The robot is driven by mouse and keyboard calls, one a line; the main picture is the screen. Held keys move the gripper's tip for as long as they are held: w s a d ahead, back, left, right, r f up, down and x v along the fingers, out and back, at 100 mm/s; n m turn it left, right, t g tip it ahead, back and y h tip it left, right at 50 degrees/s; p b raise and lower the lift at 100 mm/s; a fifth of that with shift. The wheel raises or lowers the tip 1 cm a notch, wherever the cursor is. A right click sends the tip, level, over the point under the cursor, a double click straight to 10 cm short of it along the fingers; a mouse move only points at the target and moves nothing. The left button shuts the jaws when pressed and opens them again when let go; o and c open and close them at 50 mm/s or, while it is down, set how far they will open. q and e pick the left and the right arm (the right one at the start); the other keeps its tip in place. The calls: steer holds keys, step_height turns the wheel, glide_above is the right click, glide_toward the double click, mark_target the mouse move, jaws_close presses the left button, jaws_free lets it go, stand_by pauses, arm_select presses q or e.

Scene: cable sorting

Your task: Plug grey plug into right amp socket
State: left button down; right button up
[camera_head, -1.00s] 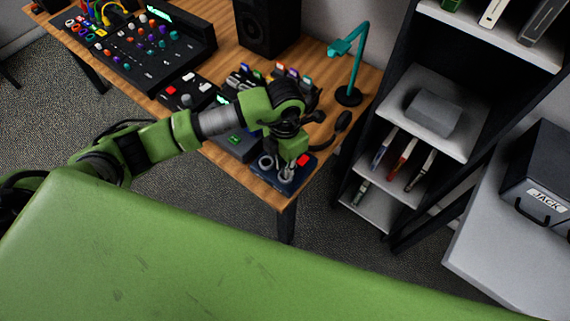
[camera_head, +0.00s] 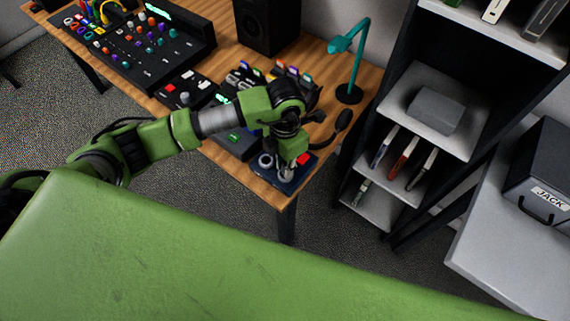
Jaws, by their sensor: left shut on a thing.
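My left gripper (camera_head: 286,173) points down over a small dark blue box (camera_head: 291,188) at the near right corner of the wooden desk. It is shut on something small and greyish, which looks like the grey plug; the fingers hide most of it. A pale ring-shaped socket (camera_head: 266,161) shows on the box, left of the gripper. A red patch (camera_head: 303,159) lies just right of it. I cannot tell whether the plug touches or enters a socket. My right gripper is not in view.
A teal lamp (camera_head: 355,60), a black speaker (camera_head: 266,25) and a mixer (camera_head: 140,45) stand on the desk (camera_head: 225,62). Several coloured plugs sit in a rack (camera_head: 290,73) behind my arm. A dark shelf unit (camera_head: 432,75) stands close on the right.

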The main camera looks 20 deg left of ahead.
arm_select(q)
steer(key=shift+f+b, duration=0.35)
steer(key=shift+b, duration=0.05)
stand_by(0.4)
stand_by(0.4)
steer(key=c, duration=1.8)
jaws_free()
steer(key=shift+c, duration=0.2)
steer(key=o, duration=0.5)
steer(key=shift+c, duration=0.2)
